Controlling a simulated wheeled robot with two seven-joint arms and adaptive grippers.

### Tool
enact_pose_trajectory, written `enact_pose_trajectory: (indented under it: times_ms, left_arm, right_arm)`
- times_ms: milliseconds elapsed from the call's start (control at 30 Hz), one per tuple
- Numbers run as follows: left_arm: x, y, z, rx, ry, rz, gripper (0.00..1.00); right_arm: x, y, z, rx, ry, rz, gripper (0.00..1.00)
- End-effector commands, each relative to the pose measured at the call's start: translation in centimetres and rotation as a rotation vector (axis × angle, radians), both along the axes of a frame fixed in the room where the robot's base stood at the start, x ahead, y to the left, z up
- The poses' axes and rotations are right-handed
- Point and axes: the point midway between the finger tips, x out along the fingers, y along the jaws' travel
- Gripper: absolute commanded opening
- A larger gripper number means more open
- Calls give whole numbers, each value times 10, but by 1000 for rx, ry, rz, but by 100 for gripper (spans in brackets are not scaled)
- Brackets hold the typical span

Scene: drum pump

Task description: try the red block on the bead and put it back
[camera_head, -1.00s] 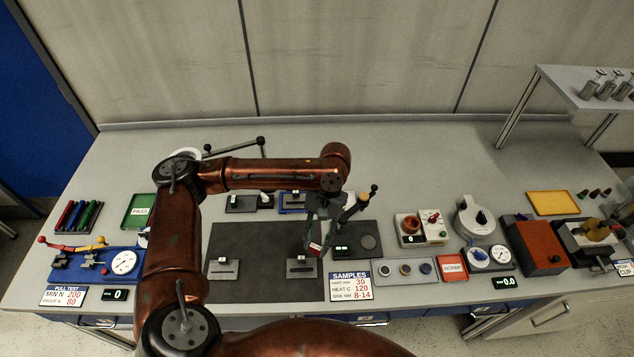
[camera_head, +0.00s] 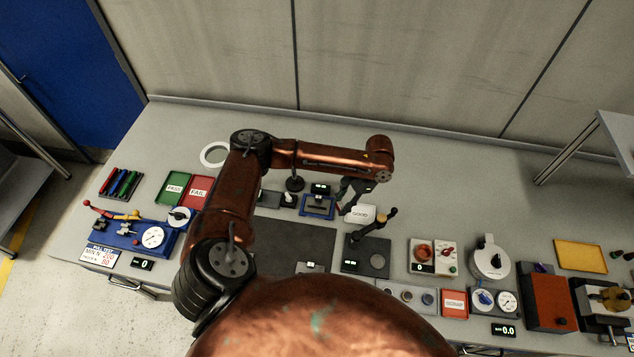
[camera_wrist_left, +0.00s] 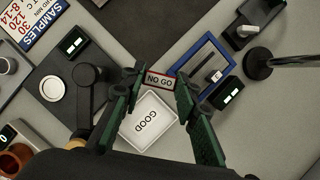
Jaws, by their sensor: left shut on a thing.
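My left gripper (camera_head: 354,190) is shut on the red block (camera_wrist_left: 159,80), which is marked NO GO and shows between the fingertips in the left wrist view. In that view the gripper (camera_wrist_left: 160,77) hangs between a white GOOD tray (camera_wrist_left: 148,121) and a blue-framed fixture (camera_wrist_left: 190,53). The fixture holds a small metal piece (camera_wrist_left: 216,77); I cannot make out a bead on it. In the head view the blue fixture (camera_head: 318,217) is just left of the gripper. The block is hard to make out there. My right gripper is out of view.
A dark mat (camera_head: 290,238) lies in front of the fixture. A black post with a pad (camera_head: 368,255) stands to the right. Green PASS (camera_head: 174,186) and red FAIL (camera_head: 199,190) trays are at the left.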

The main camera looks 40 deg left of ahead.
Motion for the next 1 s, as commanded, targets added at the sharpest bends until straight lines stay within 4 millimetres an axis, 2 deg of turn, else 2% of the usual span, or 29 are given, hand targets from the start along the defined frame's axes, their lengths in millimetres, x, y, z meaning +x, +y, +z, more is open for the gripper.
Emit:
enact_pose_trajectory:
  times_ms: [33,100,167,300,400,533,767,1000]
  left_arm:
    - [0,14,5,2,6,-60,4]
    - [2,33,-2,2,7,-162,4]
    - [1,50,-7,3,8,-246,4]
    - [-2,81,-16,2,7,-410,4]
    - [-4,94,-21,1,5,-489,4]
    - [-5,102,-25,1,3,-541,4]
    - [-4,103,-39,0,2,-550,4]
    - [-4,103,-54,0,2,-550,4]
  right_arm:
    - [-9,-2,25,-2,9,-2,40]
    - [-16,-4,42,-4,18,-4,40]
    - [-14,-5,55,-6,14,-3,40]
    - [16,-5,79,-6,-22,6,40]
    - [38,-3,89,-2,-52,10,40]
    - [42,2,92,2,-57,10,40]
    - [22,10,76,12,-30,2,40]
    - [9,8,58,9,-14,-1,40]
